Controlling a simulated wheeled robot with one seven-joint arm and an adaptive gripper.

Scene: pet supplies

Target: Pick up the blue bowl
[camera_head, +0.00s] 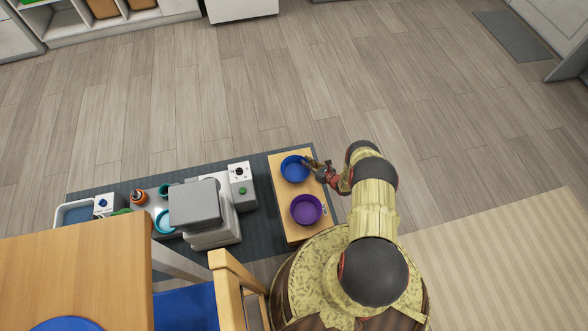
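The blue bowl (293,170) sits upright at the far end of a low wooden stand (285,208). My gripper (309,162) is at the bowl's right rim, small in the view. Its fingertips overlap the rim in the picture. I cannot tell whether they touch it or whether the fingers are open or shut. A purple bowl (306,210) sits on the same stand, nearer to my base.
A grey appliance (195,205) and white boxes (242,180) stand left of the stand on a dark mat (262,225). A wooden table (75,270) and a chair (228,285) are at the lower left. Open floor lies beyond and to the right.

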